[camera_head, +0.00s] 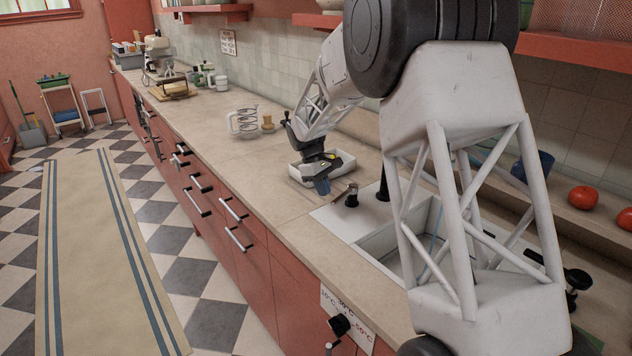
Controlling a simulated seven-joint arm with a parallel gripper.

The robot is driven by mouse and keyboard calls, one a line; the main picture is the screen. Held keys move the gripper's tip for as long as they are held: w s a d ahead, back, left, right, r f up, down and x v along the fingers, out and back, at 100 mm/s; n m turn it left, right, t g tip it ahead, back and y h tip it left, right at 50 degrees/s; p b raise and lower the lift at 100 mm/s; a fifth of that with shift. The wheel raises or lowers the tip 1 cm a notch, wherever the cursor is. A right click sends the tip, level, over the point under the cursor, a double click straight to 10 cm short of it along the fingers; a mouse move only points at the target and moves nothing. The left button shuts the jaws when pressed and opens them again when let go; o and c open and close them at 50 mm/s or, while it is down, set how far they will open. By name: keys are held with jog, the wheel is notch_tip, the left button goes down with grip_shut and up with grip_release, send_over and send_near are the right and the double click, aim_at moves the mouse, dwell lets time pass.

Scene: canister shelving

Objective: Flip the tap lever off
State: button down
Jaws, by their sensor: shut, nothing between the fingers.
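The sink (372,238) is set into the counter on the right, and my arm covers much of it. A dark upright fitting (383,184) stands at its back rim; I cannot tell whether it is part of the tap. A thin bluish streak shows in the basin between my arm's struts, possibly water. The tap lever cannot be made out, and my arm may hide it. My gripper (322,186) points down by the sink's left end, in front of a white tray. It is shut and empty.
The white tray (297,174) is close to my gripper. A small dark object (352,196) stands on the sink's left rim. A glass jug (243,122) stands farther left. Red tomatoes (583,197) and a blue cup (545,163) sit on the right ledge. The counter left of the tray is largely clear.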

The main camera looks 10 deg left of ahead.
aim_at(338, 200)
jog(key=shift+s+d+f, duration=0.1)
jog(key=shift+s+d, duration=0.4)
jog(key=shift+d, duration=0.3)
jog(key=shift+s+d+n, duration=0.35)
jog(key=shift+n, duration=0.25)
jog(key=shift+s+d+n+t, duration=0.65)
jog(key=shift+d+n, duration=0.2)
jog(key=shift+n, duration=0.35)
jog(key=d+n, duration=0.1)
jog(key=s+d+n+t, duration=0.1)
jog(key=shift+n+h, duration=0.3)
jog(key=d+n, duration=0.1)
jog(key=d+n+t, duration=0.1)
jog(key=shift+s+d+n, duration=0.15)
jog(key=shift+s+n, duration=0.05)
jog(key=shift+n, duration=0.1)
jog(key=shift+d+n+t, duration=0.35)
jog(key=shift+d+n, duration=0.55)
jog(key=shift+n, duration=0.2)
jog(key=shift+w+d, duration=0.15)
jog(key=shift+d, duration=0.5)
